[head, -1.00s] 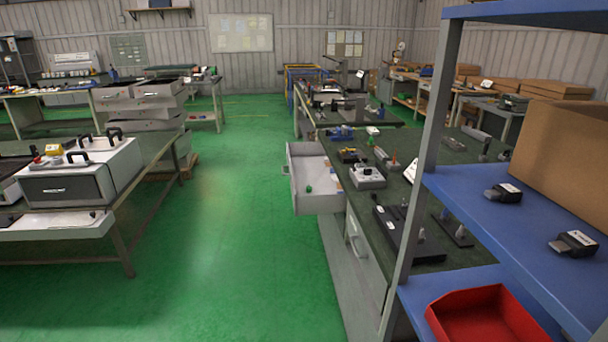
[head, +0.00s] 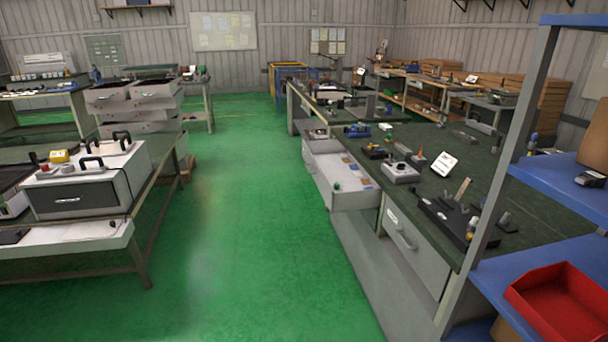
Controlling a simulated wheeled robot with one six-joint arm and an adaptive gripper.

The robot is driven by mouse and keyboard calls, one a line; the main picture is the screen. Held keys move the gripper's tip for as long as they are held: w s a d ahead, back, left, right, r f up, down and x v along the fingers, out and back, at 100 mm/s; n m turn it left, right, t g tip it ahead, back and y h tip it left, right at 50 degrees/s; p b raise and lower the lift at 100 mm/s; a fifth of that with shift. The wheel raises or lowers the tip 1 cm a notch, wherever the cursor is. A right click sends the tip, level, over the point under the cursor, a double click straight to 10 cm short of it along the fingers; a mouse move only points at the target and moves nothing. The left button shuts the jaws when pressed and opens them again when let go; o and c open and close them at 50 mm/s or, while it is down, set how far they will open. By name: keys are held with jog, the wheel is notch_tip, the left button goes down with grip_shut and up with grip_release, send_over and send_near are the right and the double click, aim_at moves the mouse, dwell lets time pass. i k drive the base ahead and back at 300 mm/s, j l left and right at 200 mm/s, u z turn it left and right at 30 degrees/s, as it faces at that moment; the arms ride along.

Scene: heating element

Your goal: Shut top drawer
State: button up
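An open grey drawer (head: 358,199) sticks out from the left side of the long dark-green workbench on the right. It sits just under the bench top. Several small items lie inside it, among them a green one (head: 337,185). Nearer to me on the same bench is a closed drawer front (head: 410,241) with a handle. At the left, a white drawer or tray (head: 65,238) shows under the other bench's top. My gripper and arm are not in view.
A blue shelf rack (head: 535,262) with a grey post and a red bin (head: 560,305) stands close at the right. The left bench (head: 150,205) carries a white box unit (head: 85,185). The green floor (head: 240,220) between the benches is clear.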

aim_at(328, 162)
jog(key=u, duration=0.2)
jog(key=i+j+z, duration=0.45)
jog(key=i+j, duration=0.6)
jog(key=i, duration=0.5)
jog(key=i+j+z, duration=0.4)
jog(key=i+j, duration=0.95)
jog(key=j, duration=0.2)
